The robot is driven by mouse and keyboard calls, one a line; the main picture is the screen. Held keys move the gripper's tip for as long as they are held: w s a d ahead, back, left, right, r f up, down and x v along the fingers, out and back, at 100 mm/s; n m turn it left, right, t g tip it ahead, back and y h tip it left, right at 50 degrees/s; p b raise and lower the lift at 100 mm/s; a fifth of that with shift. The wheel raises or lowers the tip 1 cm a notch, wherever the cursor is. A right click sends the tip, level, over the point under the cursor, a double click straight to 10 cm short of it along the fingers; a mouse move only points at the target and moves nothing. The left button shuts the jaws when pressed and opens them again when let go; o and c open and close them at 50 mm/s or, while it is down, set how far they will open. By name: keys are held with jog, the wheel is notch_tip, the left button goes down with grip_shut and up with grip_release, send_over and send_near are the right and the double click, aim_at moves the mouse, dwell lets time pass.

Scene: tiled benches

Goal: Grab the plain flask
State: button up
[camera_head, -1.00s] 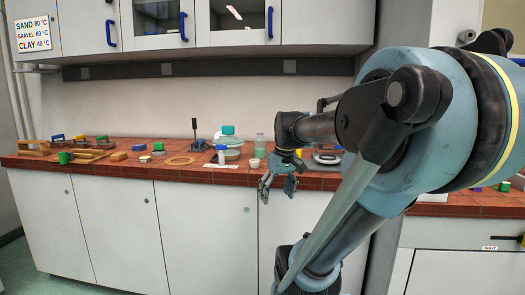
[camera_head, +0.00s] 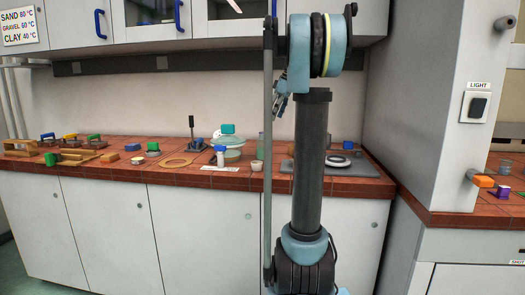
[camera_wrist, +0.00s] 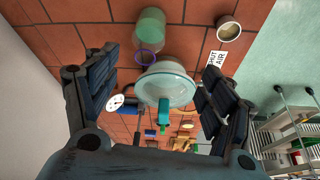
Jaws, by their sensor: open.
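A clear, pale green upright glass vessel (camera_head: 261,146) stands on the red tiled bench, partly hidden behind my arm; it may be the plain flask. In the wrist view it appears as a greenish cylinder (camera_wrist: 151,27) at the top. A wider glass vessel with a teal lid (camera_head: 228,147) stands to its left; in the wrist view its round top (camera_wrist: 165,87) lies between my fingers. My gripper (camera_wrist: 161,68) is open and empty, fingers apart. In the head view my gripper (camera_head: 280,103) is raised above the bench, partly hidden by my arm.
A small cup (camera_head: 256,165) stands near the bench's front edge, close to the clear vessel. A grey plate (camera_head: 345,168) lies right of my arm. A wall column (camera_head: 425,110) bounds the right.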

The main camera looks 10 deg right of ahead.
aim_at(265, 135)
jog(key=x, duration=0.4)
jog(key=w+x, duration=0.1)
jog(key=x, duration=0.6)
jog(key=shift+w+d+f, duration=0.15)
jog(key=shift+w+f, duration=0.1)
jog(key=shift+w, duration=0.1)
jog(key=shift+d+x, duration=0.15)
jog(key=shift+x, duration=1.15)
jog(key=shift+d+x, duration=0.1)
jog(key=shift+x, duration=1.2)
jog(key=shift+w+f, duration=0.1)
jog(key=c, duration=1.3)
